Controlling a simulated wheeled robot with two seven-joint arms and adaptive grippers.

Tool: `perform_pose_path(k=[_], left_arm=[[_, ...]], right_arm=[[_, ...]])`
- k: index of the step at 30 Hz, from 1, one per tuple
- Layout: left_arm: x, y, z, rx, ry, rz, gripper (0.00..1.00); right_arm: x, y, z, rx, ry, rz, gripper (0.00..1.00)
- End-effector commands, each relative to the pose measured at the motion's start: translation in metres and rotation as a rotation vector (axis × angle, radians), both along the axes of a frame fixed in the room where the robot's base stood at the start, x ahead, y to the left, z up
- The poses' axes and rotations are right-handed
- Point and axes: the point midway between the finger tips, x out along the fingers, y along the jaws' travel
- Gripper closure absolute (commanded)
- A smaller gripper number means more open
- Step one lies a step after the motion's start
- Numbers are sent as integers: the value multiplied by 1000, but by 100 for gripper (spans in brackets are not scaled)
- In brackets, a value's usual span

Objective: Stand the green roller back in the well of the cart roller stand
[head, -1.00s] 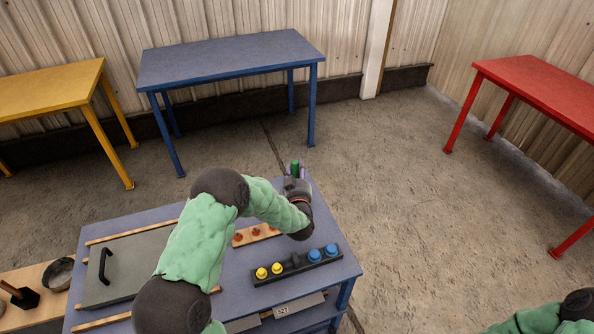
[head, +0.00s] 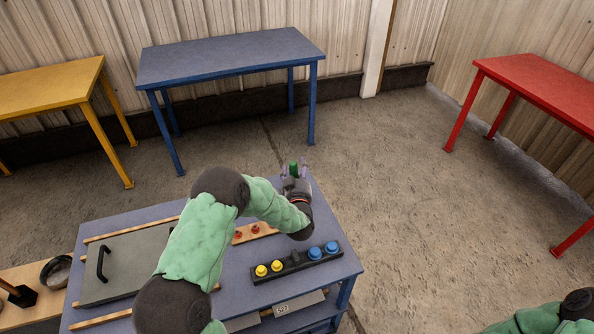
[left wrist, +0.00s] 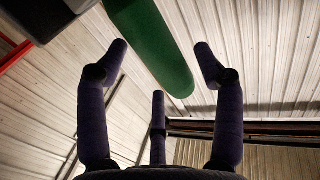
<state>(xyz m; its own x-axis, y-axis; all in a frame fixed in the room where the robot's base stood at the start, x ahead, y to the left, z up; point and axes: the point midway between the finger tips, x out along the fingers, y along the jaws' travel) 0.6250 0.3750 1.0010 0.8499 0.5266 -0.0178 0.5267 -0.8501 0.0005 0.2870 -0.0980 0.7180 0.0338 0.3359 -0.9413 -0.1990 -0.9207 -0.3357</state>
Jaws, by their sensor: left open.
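The green roller (head: 294,168) is at the far right corner of the blue cart, its top showing just past my left gripper (head: 297,173). My left gripper is open, with its fingers spread around or beside the roller. In the left wrist view the roller (left wrist: 150,45) slants in from the top, one rounded end free. The open fingers (left wrist: 160,68) stand apart from it on both sides. The roller's lower end is hidden, and I cannot tell what it rests on. I cannot make out the stand's well behind my gripper. My right gripper is out of view.
The cart top (head: 240,285) carries a black rack (head: 296,261) with yellow and blue knobs, a wooden strip with red pieces (head: 255,230), and a grey lidded panel (head: 130,268). A dark grey block (left wrist: 40,15) shows in the left wrist view. Open floor lies right of the cart.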

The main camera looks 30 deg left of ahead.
Motion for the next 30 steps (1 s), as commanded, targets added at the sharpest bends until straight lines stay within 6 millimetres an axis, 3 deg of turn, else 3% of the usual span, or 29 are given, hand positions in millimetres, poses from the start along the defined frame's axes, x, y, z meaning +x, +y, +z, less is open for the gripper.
perform_pose_path(k=[7,21,30], left_arm=[[-15,-10,0,-1,1,-1,32],[-87,-55,2,0,-1,-1,32],[-102,-63,2,1,-2,1,32]], right_arm=[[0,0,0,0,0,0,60],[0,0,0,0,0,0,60],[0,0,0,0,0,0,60]])
